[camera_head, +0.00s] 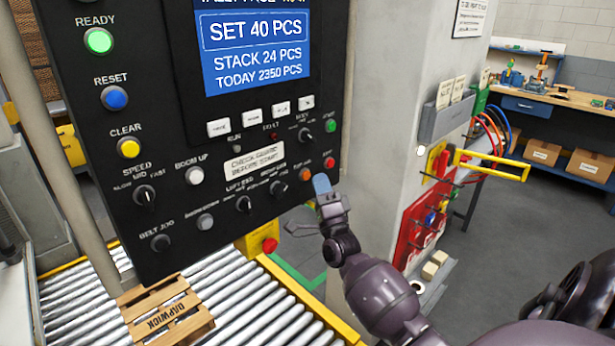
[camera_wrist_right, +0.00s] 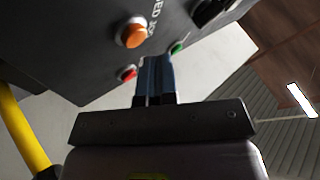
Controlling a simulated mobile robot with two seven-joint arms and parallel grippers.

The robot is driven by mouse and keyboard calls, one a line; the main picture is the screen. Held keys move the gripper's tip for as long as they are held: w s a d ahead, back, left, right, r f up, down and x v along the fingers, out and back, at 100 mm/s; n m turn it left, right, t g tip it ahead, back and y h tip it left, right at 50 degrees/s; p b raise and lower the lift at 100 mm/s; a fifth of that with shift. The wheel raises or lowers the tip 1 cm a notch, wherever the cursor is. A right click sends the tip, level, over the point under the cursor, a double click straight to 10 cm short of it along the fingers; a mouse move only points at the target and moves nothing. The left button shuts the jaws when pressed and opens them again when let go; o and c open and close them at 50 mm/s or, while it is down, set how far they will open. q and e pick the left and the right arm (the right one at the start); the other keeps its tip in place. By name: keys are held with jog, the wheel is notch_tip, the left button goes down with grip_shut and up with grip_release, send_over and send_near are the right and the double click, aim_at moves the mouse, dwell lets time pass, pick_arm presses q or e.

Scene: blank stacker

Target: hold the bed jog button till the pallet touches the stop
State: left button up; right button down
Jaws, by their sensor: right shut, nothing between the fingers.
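The bed jog button is the orange button (camera_head: 305,174) at the lower right of the black panel. It also shows in the right wrist view (camera_wrist_right: 132,34), beside partly visible lettering. My right gripper (camera_head: 321,184) is shut and empty, its blue fingertips just right of and below the orange button in the head view. In the right wrist view the fingertips (camera_wrist_right: 155,62) are beside the button, not over it; I cannot tell whether they touch the panel. The wooden pallet (camera_head: 167,318), marked DAPWICK, lies on the rollers below the panel. I cannot make out the stop. My left gripper is out of view.
A red button (camera_head: 328,163) and a green button (camera_head: 330,126) are close to the fingertips. The panel (camera_head: 180,205) hides part of the roller bed (camera_head: 270,315). A yellow box with a red knob (camera_head: 269,245) stands by the bed. A grey pillar (camera_head: 390,110) rises at the right.

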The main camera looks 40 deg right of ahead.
dwell(0.3)
jog(key=shift+w, duration=0.2)
jog(key=shift+w, duration=0.25)
dwell(0.4)
